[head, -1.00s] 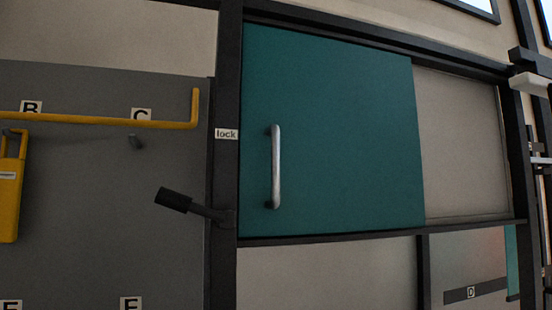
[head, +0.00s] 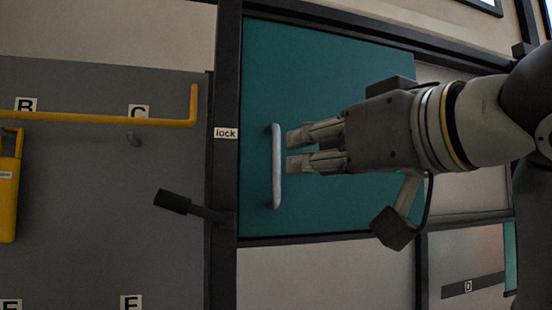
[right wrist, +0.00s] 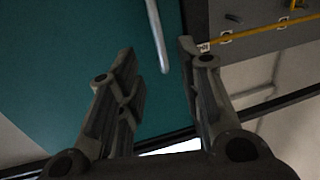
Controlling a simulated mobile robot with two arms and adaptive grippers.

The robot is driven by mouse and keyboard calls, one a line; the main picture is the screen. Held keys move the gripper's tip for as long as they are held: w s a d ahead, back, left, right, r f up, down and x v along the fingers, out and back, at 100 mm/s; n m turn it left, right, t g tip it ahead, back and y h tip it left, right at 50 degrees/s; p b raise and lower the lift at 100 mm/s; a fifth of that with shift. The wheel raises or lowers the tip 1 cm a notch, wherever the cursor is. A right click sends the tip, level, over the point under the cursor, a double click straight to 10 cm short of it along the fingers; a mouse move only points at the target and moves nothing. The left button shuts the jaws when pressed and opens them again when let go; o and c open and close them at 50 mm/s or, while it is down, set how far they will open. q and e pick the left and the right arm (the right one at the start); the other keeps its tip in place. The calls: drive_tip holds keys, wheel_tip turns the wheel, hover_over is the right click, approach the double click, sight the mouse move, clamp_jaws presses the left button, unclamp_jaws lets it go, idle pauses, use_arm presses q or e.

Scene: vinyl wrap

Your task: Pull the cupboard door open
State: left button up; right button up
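The teal cupboard door (head: 340,80) sits in a dark frame. Its upright silver bar handle (head: 277,165) is near the door's left edge. My right gripper (head: 291,150) comes in from the right, in front of the door, with its fingertips just right of the handle in the head view. In the right wrist view the gripper (right wrist: 157,52) is open, with a wide gap between the fingers. The handle (right wrist: 158,38) appears beyond and between the fingertips, and nothing is held. My right arm hides part of the door's right side. My left gripper is not in view.
A black lever (head: 185,205) sticks out left of the door, below a label reading lock (head: 226,133) on the dark post. A yellow rail (head: 100,119) runs across the grey panel at left.

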sight(279, 162)
drive_tip(key=p+x, duration=0.4)
drive_tip(key=x, duration=0.5)
drive_tip(key=shift+w+a+p, duration=0.15)
drive_tip(key=shift+w+p, duration=0.2)
drive_tip(key=shift+p, duration=0.05)
drive_tip(key=shift+w+a+f, duration=0.1)
drive_tip(key=shift+w+a, duration=0.05)
drive_tip(key=shift+w, duration=0.3)
clamp_jaws()
